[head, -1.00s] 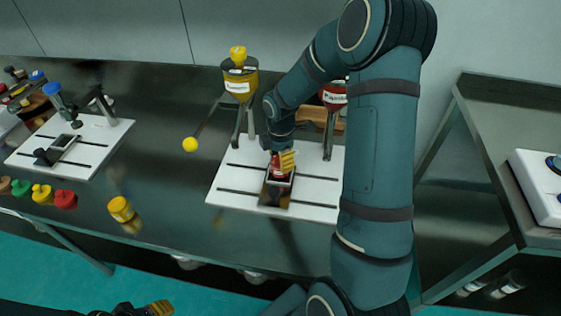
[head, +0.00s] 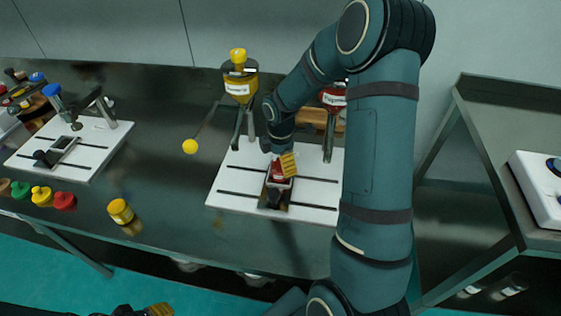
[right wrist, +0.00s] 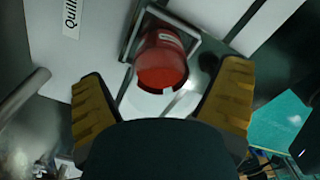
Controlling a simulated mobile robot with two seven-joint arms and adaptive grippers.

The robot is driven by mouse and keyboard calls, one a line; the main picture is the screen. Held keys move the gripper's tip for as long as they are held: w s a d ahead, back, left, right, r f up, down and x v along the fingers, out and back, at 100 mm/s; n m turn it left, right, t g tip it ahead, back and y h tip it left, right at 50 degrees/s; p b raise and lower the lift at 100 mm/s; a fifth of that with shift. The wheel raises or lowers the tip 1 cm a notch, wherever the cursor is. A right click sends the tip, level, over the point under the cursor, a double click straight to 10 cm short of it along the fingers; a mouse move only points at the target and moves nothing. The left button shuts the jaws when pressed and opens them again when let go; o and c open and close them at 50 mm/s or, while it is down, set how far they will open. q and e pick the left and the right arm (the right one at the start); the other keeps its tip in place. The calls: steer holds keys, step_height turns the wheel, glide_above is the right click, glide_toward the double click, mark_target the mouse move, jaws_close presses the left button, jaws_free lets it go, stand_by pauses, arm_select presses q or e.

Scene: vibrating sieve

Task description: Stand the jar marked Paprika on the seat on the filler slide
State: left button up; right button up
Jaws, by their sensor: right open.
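A red jar (right wrist: 162,62) stands within a grey rectangular frame (right wrist: 190,30) in the right wrist view. In the head view the red jar (head: 275,172) is at the slide on the middle white board, partly hidden by my right gripper (head: 284,166). Its label cannot be read. In the right wrist view my right gripper (right wrist: 163,85) is open, its two yellow-padded fingers apart on either side of the jar's near end, with gaps between. My left gripper (head: 158,310) is only partly in view at the bottom edge, away from the table.
A yellow hopper (head: 240,88) and a red hopper (head: 332,97) stand behind the board (head: 232,180). A yellow jar (head: 120,211) stands to the left, near the front edge.

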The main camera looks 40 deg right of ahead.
step_height(320, 180, up, 12)
steer(key=p, duration=0.2)
steer(key=shift+f+p, duration=0.2)
steer(key=shift+p, duration=0.1)
stand_by(0.4)
